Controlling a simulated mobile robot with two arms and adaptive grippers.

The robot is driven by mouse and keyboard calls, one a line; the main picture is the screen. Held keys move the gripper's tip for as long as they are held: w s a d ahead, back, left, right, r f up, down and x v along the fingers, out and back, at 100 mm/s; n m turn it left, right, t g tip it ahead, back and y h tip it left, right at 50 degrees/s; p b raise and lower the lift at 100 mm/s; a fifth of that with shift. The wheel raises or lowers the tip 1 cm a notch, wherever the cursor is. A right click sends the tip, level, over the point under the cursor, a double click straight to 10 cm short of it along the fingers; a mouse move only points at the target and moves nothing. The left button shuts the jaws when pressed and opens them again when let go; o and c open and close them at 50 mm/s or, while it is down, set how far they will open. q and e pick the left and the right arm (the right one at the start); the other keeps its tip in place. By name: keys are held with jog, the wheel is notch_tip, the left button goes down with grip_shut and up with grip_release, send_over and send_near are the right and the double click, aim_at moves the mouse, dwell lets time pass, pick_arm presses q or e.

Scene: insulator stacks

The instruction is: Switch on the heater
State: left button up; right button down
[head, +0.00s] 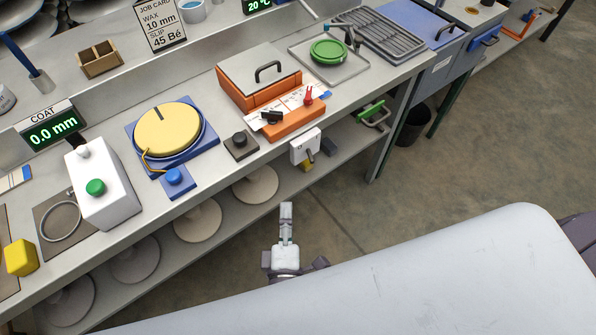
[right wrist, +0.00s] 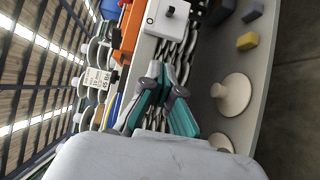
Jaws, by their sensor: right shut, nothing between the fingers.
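An orange heater-like unit (head: 262,93) with a grey lid and black handle stands on the bench. In front of it is an orange control strip (head: 292,122) with a black knob and a red lever. A white switch box (head: 304,147) with a small dark lever is on the bench's front edge; it also shows in the right wrist view (right wrist: 167,18). I cannot read which control belongs to the heater. My right gripper (head: 286,212) is shut and empty, in front of the bench, below and apart from the white box. Its teal fingers (right wrist: 157,80) show in the wrist view.
A yellow round wheel (head: 168,130) on a blue base and a white box with a green button (head: 95,187) stand to the left. A green dish (head: 328,51) sits on a tray at the back. Pale discs (head: 256,185) are on the lower shelf.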

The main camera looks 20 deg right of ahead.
aim_at(310, 156)
pick_arm(q)
jog(key=shift+d, duration=0.2)
pick_arm(e)
jog(key=shift+w, duration=0.1)
